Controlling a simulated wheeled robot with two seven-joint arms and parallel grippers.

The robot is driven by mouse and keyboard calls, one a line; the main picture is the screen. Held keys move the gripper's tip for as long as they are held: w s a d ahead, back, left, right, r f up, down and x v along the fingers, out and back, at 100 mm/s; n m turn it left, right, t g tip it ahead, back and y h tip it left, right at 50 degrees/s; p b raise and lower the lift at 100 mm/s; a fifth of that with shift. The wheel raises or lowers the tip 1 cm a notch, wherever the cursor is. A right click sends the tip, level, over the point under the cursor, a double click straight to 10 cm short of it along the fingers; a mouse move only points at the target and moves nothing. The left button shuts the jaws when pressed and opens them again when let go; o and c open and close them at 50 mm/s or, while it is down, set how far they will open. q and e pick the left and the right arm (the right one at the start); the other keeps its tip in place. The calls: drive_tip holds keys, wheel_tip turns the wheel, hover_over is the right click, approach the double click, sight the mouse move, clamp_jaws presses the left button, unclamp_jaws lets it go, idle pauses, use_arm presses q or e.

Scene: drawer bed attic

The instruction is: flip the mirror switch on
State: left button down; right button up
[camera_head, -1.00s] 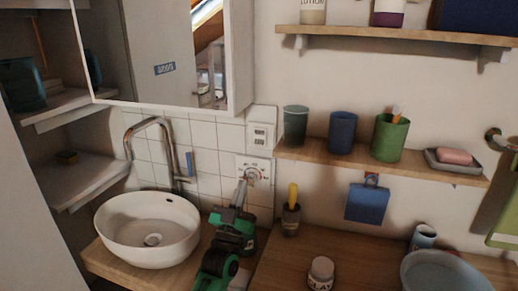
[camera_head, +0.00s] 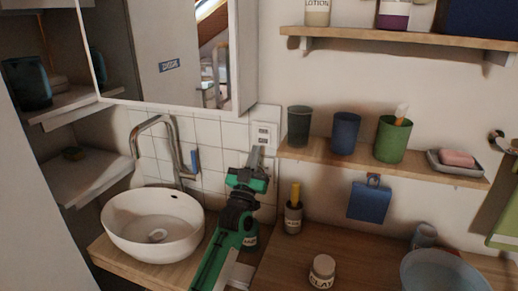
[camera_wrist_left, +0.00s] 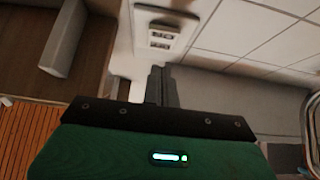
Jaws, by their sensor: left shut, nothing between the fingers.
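A white switch plate (camera_head: 264,135) with two small dark rockers is on the wall just below the right end of the mirror cabinet (camera_head: 247,60). My left gripper (camera_head: 256,152) is shut and empty, its tips at the plate's lower edge in the head view. In the left wrist view the switch plate (camera_wrist_left: 163,36) lies just beyond the shut fingertips (camera_wrist_left: 160,70). I cannot tell whether the tips touch it, or which way the rockers are set. My right gripper is not in view.
A white basin (camera_head: 152,222) and a tall faucet (camera_head: 165,130) stand left of my arm. A wooden shelf (camera_head: 315,156) with several cups begins just right of the switch plate. A jar with a yellow-handled item (camera_head: 293,217) stands on the counter below.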

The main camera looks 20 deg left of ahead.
sight(263, 139)
use_arm(q)
drive_tip(key=shift+w+d+f, duration=0.1)
drive_tip(key=shift+w+f, duration=0.1)
drive_tip(key=shift+w, duration=0.75)
drive_tip(key=shift+w+f, duration=0.15)
drive_tip(key=shift+w, duration=0.75)
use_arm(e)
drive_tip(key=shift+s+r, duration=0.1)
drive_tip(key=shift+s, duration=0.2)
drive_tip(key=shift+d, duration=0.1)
